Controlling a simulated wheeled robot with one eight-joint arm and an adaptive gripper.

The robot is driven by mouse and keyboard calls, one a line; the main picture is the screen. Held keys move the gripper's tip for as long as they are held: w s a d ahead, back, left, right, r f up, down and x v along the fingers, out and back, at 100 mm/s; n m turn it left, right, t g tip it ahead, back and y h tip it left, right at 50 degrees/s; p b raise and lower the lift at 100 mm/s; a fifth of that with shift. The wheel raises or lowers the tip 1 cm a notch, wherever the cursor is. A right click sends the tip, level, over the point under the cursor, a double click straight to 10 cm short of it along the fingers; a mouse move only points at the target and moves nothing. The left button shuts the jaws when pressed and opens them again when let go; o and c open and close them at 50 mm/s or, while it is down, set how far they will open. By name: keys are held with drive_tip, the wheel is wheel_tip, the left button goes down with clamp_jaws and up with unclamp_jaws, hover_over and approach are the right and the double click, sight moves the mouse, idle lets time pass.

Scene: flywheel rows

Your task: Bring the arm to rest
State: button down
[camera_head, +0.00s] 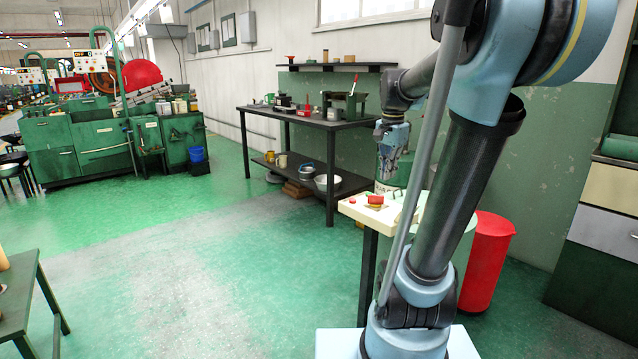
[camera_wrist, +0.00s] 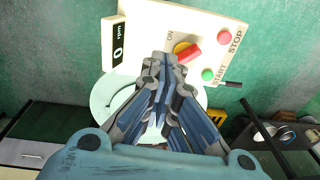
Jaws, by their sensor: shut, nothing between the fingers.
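My gripper (camera_wrist: 160,72) is shut with nothing between its fingers. In the wrist view its fingertips overlap the lower part of a cream control panel (camera_wrist: 142,25). The panel has a red switch handle (camera_wrist: 188,53) on a yellow base, a red STOP button (camera_wrist: 224,37), a green START button (camera_wrist: 208,74) and an rpm display (camera_wrist: 118,52) reading 0. In the head view my gripper (camera_head: 386,165) hangs pointing down above the panel (camera_head: 357,209), behind my arm. The red switch handle (camera_head: 375,199) shows there too. I cannot tell whether the fingertips touch anything.
A dark workbench (camera_head: 305,118) with tools stands behind, below a wall shelf (camera_head: 340,67). A red bin (camera_head: 489,262) is right of the panel's stand. Green machines (camera_head: 85,145) stand at the far left, a small green table (camera_head: 22,300) at the near left. The floor between is clear.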

drive_tip(key=s+a+f+n+t, duration=0.1)
drive_tip(key=s+a+f+n, duration=0.1)
drive_tip(key=s+f+n, duration=0.8)
drive_tip(key=s+f, duration=0.8)
drive_tip(key=s, duration=0.2)
drive_tip(key=shift+s+f+n, duration=0.3)
drive_tip(key=shift+n, duration=0.1)
